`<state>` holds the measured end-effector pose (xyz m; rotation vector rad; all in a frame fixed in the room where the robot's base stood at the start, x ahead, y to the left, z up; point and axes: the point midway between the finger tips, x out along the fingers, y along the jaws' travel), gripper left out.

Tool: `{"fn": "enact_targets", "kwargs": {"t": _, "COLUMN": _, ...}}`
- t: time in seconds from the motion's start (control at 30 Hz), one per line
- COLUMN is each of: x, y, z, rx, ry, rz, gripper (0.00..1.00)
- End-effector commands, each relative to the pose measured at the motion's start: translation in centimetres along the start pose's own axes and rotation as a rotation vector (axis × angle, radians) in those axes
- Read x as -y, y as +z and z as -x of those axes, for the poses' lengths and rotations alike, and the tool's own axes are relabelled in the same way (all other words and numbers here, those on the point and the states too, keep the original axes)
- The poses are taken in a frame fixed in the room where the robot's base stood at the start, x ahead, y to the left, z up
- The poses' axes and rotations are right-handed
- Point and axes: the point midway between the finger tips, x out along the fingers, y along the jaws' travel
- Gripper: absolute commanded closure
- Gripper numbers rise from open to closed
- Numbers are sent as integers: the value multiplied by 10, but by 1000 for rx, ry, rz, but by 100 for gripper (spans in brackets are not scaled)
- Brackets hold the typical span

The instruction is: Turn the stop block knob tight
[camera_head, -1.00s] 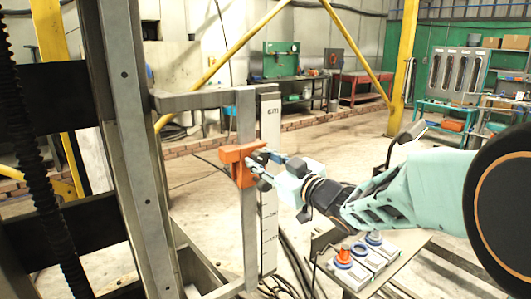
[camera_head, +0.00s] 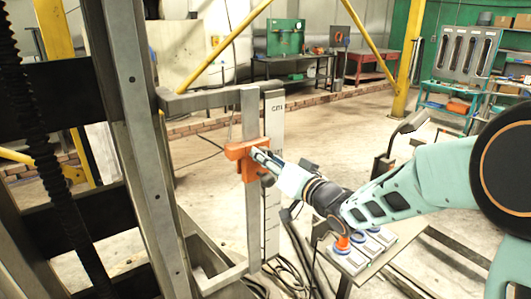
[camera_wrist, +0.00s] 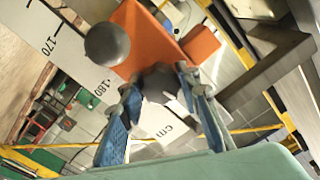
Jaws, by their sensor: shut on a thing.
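The orange stop block (camera_head: 243,150) sits on an upright grey bar beside the white cm scale. My gripper (camera_head: 264,160) is at the block's front right side, coming from the right; it hides the knob in the head view. In the wrist view my gripper's (camera_wrist: 158,84) blue-padded fingers are closed on the dark knob (camera_wrist: 158,82) at the edge of the orange block (camera_wrist: 150,38). A grey ball (camera_wrist: 107,44) on the block stands outside the fingers, to the left. Whether the knob is tight cannot be seen.
The scale (camera_head: 272,200) runs close behind the block, right of the grey bar (camera_head: 250,215). A grey steel column (camera_head: 140,130) stands left. A button box (camera_head: 352,250) with an orange button stands below my arm. Cables lie on the floor.

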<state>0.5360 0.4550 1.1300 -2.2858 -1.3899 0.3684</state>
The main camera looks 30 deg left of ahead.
Motion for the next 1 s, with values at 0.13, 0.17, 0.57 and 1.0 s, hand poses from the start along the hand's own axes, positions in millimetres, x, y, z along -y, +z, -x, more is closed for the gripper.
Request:
{"fn": "enact_targets", "kwargs": {"t": 0.13, "x": 0, "y": -1, "z": 0, "rx": -1, "ry": 0, "rz": -41, "gripper": 94}}
{"fn": "enact_targets", "kwargs": {"t": 0.17, "x": 0, "y": -1, "z": 0, "rx": -1, "ry": 0, "rz": -46, "gripper": 94}}
{"fn": "enact_targets", "kwargs": {"t": 0.57, "x": 0, "y": 0, "z": 0, "rx": -1, "ry": 0, "rz": -62, "gripper": 94}}
{"fn": "enact_targets", "kwargs": {"t": 1.0, "x": 0, "y": 0, "z": 0, "rx": 0, "ry": 0, "rz": -61, "gripper": 51}}
